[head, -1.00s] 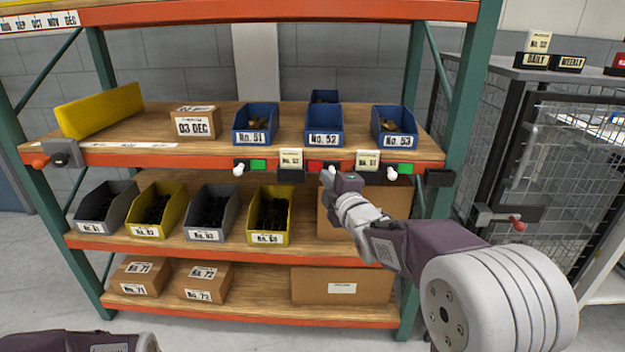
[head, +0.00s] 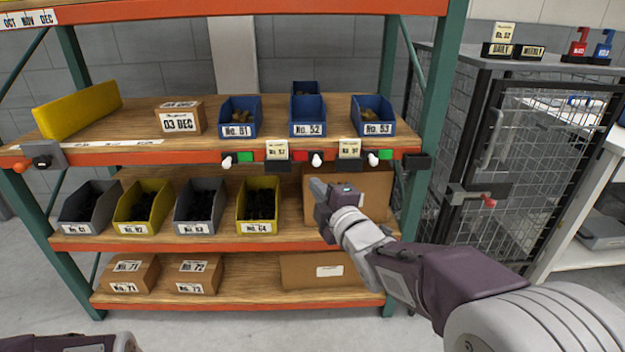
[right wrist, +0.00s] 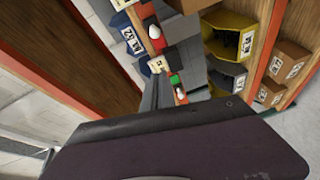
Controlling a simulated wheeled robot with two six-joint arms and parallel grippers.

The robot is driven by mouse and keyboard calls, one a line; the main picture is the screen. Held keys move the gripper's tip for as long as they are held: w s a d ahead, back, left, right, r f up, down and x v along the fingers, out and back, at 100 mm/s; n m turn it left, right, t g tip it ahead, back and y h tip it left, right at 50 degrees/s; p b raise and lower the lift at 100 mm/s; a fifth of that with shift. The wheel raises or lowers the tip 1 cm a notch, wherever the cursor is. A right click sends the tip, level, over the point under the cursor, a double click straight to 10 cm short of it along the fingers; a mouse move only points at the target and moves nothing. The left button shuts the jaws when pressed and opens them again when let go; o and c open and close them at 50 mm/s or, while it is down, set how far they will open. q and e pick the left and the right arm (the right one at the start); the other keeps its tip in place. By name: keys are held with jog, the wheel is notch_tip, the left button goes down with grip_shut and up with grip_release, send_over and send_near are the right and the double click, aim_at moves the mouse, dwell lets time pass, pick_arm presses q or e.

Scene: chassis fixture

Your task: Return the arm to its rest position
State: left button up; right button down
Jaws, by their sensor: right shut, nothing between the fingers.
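My right arm (head: 400,270) comes in from the lower right in the head view. Its gripper (head: 317,186) is shut and empty, in front of the shelf's middle level and just below the row of switches. The right wrist view shows the dark gripper body (right wrist: 180,150) close up, with the switches and bins beyond it. Part of my left arm (head: 75,342) shows at the bottom left edge of the head view; its gripper is out of view.
The rack's upper shelf edge (head: 200,155) carries white-knobbed switches (head: 316,159). Blue bins (head: 308,114) stand above, grey and yellow bins (head: 258,205) below. A large cardboard box (head: 375,190) sits behind the gripper. A mesh cage (head: 540,170) stands at right.

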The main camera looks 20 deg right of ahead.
jog(key=shift+a, duration=0.1)
dwell(0.3)
jog(key=s+a+f+m+g, duration=0.1)
jog(key=s+f+m+g, duration=0.25)
jog(key=f, duration=0.65)
jog(key=s+a+f+m+g, duration=0.1)
jog(key=s+f+m+g, duration=0.2)
jog(key=f, duration=0.7)
jog(key=s+f+m+g+h, duration=0.1)
jog(key=s+f+m+g, duration=0.35)
jog(key=s, duration=0.25)
jog(key=s+f+m+g, duration=0.4)
jog(key=s+m+g, duration=0.1)
jog(key=s, duration=0.3)
notch_tip(320, 180, up, 36)
jog(key=p, duration=3.6)
jog(key=shift+d+f+m, duration=0.15)
jog(key=shift+m, duration=0.25)
jog(key=shift+f, duration=0.1)
